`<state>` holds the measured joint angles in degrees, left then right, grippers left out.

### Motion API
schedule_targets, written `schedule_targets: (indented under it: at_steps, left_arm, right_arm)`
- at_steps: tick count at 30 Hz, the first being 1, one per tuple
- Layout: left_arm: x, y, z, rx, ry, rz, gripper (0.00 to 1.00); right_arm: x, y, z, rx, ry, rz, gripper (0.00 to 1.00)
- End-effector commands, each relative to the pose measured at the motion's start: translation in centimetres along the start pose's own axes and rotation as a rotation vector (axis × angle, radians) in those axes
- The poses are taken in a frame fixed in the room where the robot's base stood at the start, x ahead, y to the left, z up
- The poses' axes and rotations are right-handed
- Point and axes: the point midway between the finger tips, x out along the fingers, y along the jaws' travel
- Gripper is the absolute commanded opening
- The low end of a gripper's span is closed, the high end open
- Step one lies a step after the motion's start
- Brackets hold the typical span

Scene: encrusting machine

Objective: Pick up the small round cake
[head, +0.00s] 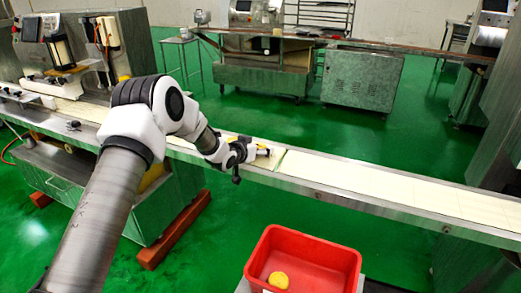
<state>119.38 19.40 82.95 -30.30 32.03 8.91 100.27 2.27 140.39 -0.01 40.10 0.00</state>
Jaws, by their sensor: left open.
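A small round yellow cake (279,280) lies in the red crate (330,251) at the bottom of the head view. Another small yellow piece (124,78) shows on the conveyor at the left, partly hidden behind my left arm. My left gripper (266,152) is open, low over the conveyor belt (375,179) near the middle of the view. I cannot tell whether a cake lies between its fingers. My right gripper is out of view.
The conveyor's metal side rail (315,192) runs across the view, above and behind the red crate. An encrusting machine (75,45) stands at the left. The belt right of my left gripper is clear.

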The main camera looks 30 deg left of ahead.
Motion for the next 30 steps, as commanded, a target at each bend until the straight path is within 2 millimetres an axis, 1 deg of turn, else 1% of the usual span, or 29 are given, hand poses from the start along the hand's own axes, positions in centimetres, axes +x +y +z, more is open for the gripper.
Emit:
schedule_targets:
  at_steps: [2, 6, 7, 8, 9, 12, 23, 26, 30]
  left_arm:
    - [0.4, 0.0, 0.0, -0.001, 0.000, 0.000, 0.80]
    - [0.3, 0.0, 0.0, -0.002, 0.000, 0.000, 0.80]
    - [0.3, 0.0, 0.0, -0.002, 0.000, 0.000, 0.73]
    - [0.3, 0.0, 0.0, -0.002, 0.000, 0.000, 0.62]
    - [0.3, 0.0, 0.0, -0.002, 0.000, 0.000, 0.48]
    - [0.3, 0.0, 0.1, -0.002, -0.001, 0.000, 0.16]
    - [0.2, 0.0, 0.0, -0.002, -0.002, 0.000, 0.16]
    - [0.1, 0.0, -0.5, -0.002, -0.001, 0.000, 0.16]
    - [-0.5, 0.0, -1.9, -0.002, 0.001, 0.000, 0.16]
  right_arm:
    - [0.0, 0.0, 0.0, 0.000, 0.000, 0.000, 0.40]
    - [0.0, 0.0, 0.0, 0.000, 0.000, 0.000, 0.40]
    - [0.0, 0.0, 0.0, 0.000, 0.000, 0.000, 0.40]
    - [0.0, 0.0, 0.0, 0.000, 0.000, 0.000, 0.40]
    - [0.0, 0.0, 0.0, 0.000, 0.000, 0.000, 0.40]
    - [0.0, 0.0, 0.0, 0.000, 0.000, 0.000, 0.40]
    - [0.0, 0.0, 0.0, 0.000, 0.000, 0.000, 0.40]
    - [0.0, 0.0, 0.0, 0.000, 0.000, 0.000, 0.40]
    - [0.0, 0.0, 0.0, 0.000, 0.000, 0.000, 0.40]
